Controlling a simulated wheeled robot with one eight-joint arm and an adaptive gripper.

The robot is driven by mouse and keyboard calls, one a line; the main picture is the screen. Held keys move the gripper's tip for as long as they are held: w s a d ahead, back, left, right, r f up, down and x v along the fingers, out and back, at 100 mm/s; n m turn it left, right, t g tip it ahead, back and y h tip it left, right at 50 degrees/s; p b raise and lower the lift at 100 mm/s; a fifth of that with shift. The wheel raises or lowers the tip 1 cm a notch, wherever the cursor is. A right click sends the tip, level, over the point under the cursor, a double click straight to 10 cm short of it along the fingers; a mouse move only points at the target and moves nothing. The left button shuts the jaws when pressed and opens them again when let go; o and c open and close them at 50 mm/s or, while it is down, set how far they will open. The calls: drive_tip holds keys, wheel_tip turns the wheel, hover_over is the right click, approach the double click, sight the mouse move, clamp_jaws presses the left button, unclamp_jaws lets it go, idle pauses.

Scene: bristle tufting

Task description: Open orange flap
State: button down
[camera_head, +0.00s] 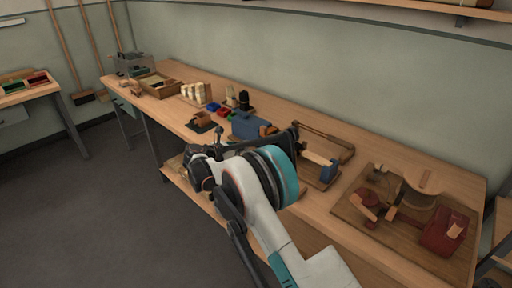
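A blue block-shaped fixture (244,125) stands on the long workbench, just beyond my arm. A small orange-brown piece (267,130) sits at its right side. It may be the orange flap, but it is too small to tell, and I cannot tell whether it is open or closed. My gripper (198,157) is dark and hangs at the bench's front edge, left of and nearer than the blue fixture. It appears apart from the fixture. Its fingers are small and partly hidden by my wrist, so their opening is unclear.
The workbench (455,180) runs along the wall. A wooden board (350,210) with a red block (444,232) lies at right. A wooden fixture with a blue end (328,171) stands behind my arm. Pale bundles (193,92) and a wooden tray (160,88) are farther left. Floor at left is clear.

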sight(264, 142)
drive_tip(key=b+x, duration=0.3)
drive_tip(key=x, duration=0.5)
drive_tip(key=shift+f, duration=0.15)
drive_tip(key=shift+w+d+f, duration=0.1)
drive_tip(key=shift+w+d, duration=0.3)
drive_tip(key=shift+w, duration=0.15)
